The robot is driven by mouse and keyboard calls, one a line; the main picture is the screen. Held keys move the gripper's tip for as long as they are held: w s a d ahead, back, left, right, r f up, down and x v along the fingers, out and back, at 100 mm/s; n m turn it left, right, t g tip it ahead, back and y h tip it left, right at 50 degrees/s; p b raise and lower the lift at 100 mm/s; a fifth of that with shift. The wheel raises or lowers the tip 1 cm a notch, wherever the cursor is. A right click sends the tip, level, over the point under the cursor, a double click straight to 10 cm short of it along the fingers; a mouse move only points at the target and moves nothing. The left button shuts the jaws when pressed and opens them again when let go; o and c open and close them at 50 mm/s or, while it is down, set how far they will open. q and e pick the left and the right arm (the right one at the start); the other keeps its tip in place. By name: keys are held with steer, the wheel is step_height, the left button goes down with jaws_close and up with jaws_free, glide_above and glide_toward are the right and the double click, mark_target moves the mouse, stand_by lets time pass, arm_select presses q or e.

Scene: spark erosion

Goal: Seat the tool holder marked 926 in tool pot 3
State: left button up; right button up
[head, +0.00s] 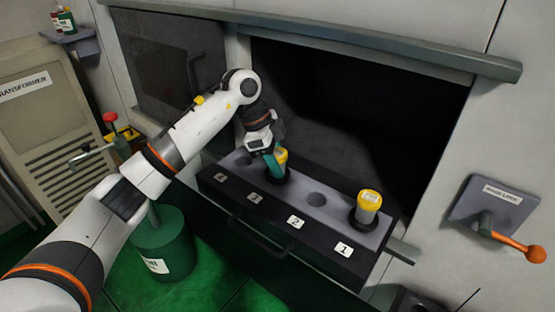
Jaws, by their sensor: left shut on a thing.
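My left gripper (272,158), with teal fingers, is shut on a yellow-topped tool holder (282,155). The holder is upright or nearly so, with its lower end at pot 3, behind label 3 (254,198). The fingers partly hide it, and I cannot tell whether it is fully down. Its marking is not readable. The tool rack (330,236) is a dark drawer with a grey top and labels 4 to 1 from left to right. Pot 2 (317,199) is empty. A second yellow-topped holder (369,201) stands in pot 1. My right gripper is not in view.
A dark open cabinet bay (370,110) lies behind the rack. An orange-handled lever (520,246) is on the right wall. A green canister (163,245) stands below my left arm. A transformer cabinet (35,95) and a red-knobbed lever (110,118) are at left.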

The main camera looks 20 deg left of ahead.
arm_select(q)
steer(key=shift+f, duration=0.25)
steer(key=o, duration=1.4)
steer(key=d+p+v, duration=0.1)
steer(key=v, duration=0.5)
steer(key=p+v, duration=0.1)
steer(key=v, duration=0.5)
steer(key=d+r+p+v, duration=0.1)
steer(key=v, duration=0.5)
steer(key=shift+w+d+r, duration=0.1)
steer(key=shift+d+r, duration=0.1)
steer(key=shift+r, duration=0.15)
steer(key=shift+f, duration=0.1)
